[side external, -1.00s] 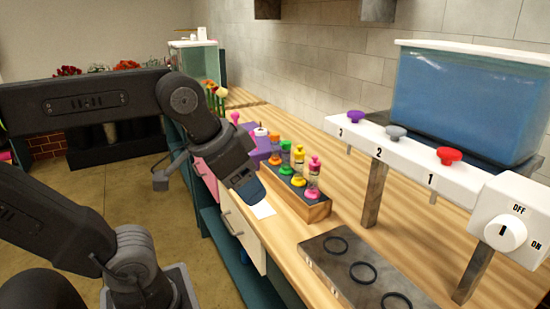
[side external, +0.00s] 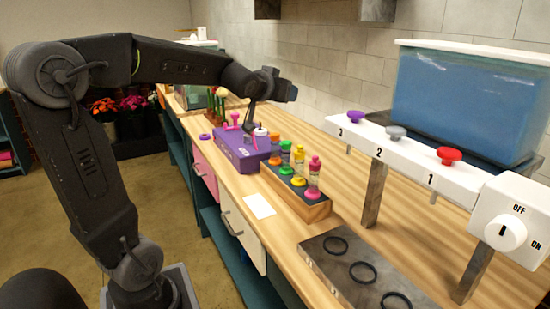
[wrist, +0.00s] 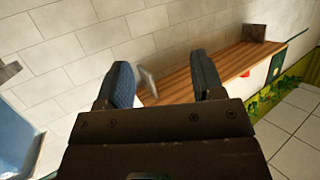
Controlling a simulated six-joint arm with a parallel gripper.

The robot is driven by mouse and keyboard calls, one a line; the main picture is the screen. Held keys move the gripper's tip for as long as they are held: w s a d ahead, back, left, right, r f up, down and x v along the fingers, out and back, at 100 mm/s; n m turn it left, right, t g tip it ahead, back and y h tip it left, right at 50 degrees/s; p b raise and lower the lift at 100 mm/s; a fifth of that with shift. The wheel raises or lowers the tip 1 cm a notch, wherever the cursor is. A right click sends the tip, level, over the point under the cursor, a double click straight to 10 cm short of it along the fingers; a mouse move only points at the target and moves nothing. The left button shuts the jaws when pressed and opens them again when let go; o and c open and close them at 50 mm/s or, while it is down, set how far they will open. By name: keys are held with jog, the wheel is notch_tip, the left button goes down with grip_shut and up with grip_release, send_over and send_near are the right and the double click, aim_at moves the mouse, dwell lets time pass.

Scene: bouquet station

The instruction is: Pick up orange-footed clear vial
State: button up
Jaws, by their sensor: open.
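A wooden rack (side external: 313,213) on the counter holds a row of small clear vials with coloured caps and feet. The orange-footed vial (side external: 275,158) appears to be the one at the rack's far end, in front of the purple box. A vial with a yellow-orange foot (side external: 298,181) stands nearer, so the orange shade is hard to tell apart. My gripper (side external: 291,92) is above and behind the rack, pointing toward the wall. In the wrist view my gripper's two fingers (wrist: 163,80) are spread with nothing between them. No vial shows in that view.
A purple box (side external: 238,150) sits beyond the rack. A dark plate with rings (side external: 362,272) lies nearer, under a white dispenser bar (side external: 400,150) with a blue tank (side external: 465,100). A white card (side external: 259,206) lies left of the rack. The tiled wall is close behind my gripper.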

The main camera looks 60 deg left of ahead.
aim_at(273, 149)
jog(key=w+a+f+t+y, duration=0.15)
jog(key=a+t, duration=0.25)
jog(key=a, duration=0.9)
jog(key=f, duration=1.4)
jog(key=d+f, duration=0.1)
jog(key=f, duration=0.6)
jog(key=shift+f, duration=0.2)
jog(key=shift+w+a+f, duration=0.15)
jog(key=shift+w+a, duration=0.05)
jog(key=shift+w, duration=0.3)
jog(key=x, duration=0.6)
jog(key=shift+w+a+f, duration=0.1)
jog(key=shift+w+a, duration=0.05)
jog(key=shift+w, duration=0.05)
jog(key=shift+c, duration=0.3)
jog(key=c, duration=1.1)
